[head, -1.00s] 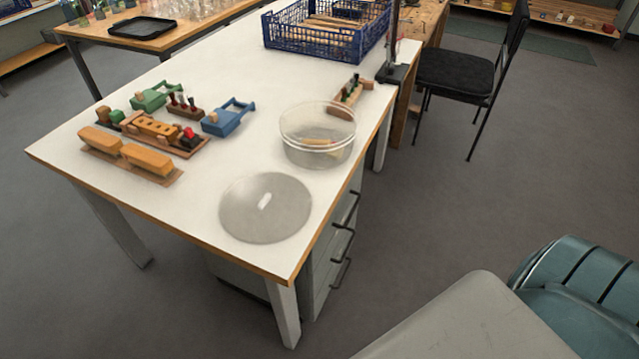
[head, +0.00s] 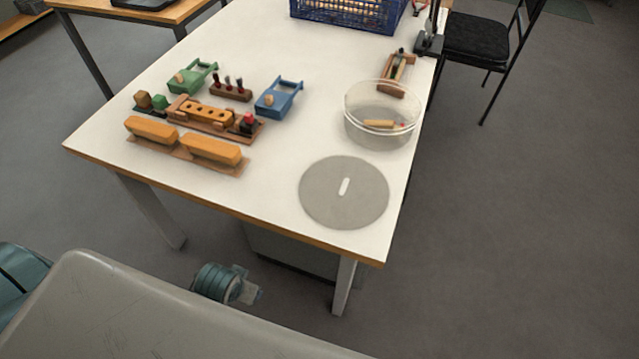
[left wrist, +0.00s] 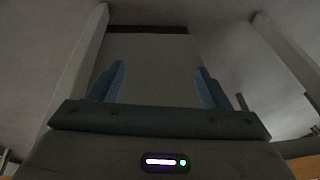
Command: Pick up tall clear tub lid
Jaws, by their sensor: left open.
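The tall clear tub lid (head: 324,205) is a flat grey see-through disc with a short white handle in its middle. It lies on the white table near the front right corner. The clear round tub (head: 381,132) stands just behind it, open at the top, with a small yellow and red item inside. In the left wrist view my left gripper (left wrist: 160,85) shows two blue fingers set wide apart with nothing between them. The lid is not seen in that view.
Wooden blocks and fixtures (head: 205,118), a green clamp (head: 193,78) and a blue clamp (head: 279,98) stand at the table's left. A blue crate (head: 345,14) is at the back. A black chair (head: 485,45) stands beyond the right edge. The table's front middle is clear.

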